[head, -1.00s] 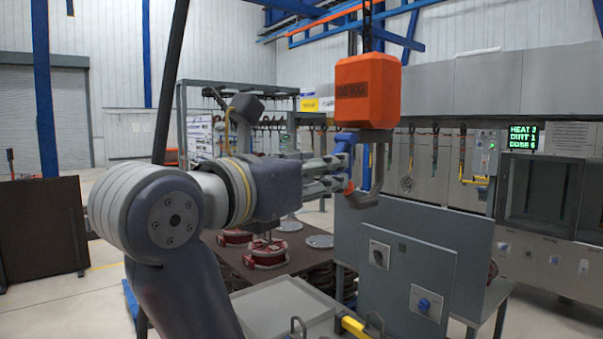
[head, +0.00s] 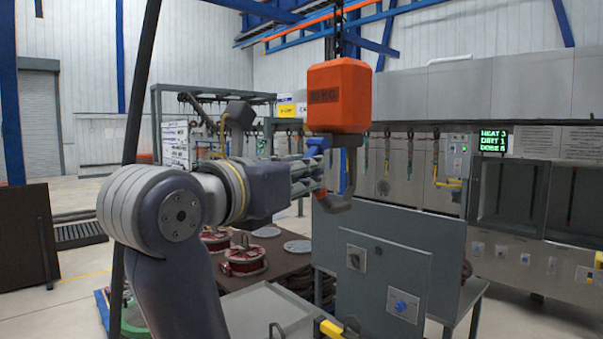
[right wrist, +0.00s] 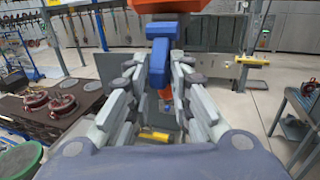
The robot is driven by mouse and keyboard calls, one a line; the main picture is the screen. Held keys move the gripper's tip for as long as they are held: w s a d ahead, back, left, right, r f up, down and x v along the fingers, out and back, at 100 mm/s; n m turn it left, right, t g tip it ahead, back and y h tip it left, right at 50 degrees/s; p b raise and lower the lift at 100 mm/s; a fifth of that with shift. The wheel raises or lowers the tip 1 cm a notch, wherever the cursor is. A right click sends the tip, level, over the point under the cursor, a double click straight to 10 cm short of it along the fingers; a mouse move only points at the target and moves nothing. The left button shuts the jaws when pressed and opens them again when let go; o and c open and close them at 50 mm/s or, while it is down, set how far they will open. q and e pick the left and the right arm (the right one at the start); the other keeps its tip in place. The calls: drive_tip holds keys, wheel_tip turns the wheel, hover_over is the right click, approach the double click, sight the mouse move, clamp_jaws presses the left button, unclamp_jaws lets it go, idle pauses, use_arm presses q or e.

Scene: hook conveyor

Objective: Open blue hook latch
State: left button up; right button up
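The orange hoist block (head: 338,97) hangs from a chain, with a grey hook (head: 350,180) below it. The blue hook latch (head: 316,146) is on the hook's left side. My right gripper (head: 318,172) reaches to it from the left, level with the hook's mouth. In the right wrist view the blue latch (right wrist: 161,52) stands between the two fingertips of my right gripper (right wrist: 160,72). The fingers are partly closed and the latch about fills the gap between them. The contact faces are partly hidden. My left gripper is not in view.
A grey panel with knobs (head: 375,262) stands below and right of the hook. A dark table (head: 275,260) with red round parts (head: 243,262) lies below my right arm. Grey cabinets (head: 515,100) line the back right.

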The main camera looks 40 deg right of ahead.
drive_tip(key=shift+a+r+m+g+y, duration=0.45)
drive_tip(key=shift+a+r+y, duration=0.2)
drive_tip(key=shift+r+y, duration=0.35)
drive_tip(key=shift+s+a+r+m+g+y, duration=0.1)
drive_tip(key=shift+a+r+m+g+y, duration=0.1)
drive_tip(key=shift+r+y, duration=0.45)
drive_tip(key=shift+a+r+m+g+y, duration=0.1)
drive_tip(key=shift+a+r+g+y, duration=0.1)
drive_tip(key=shift+r+y, duration=0.4)
drive_tip(key=shift+f, duration=0.2)
drive_tip(key=shift+a+r, duration=0.2)
drive_tip(key=shift+r, duration=0.85)
drive_tip(key=shift+c, duration=0.2)
drive_tip(key=shift+r, duration=0.25)
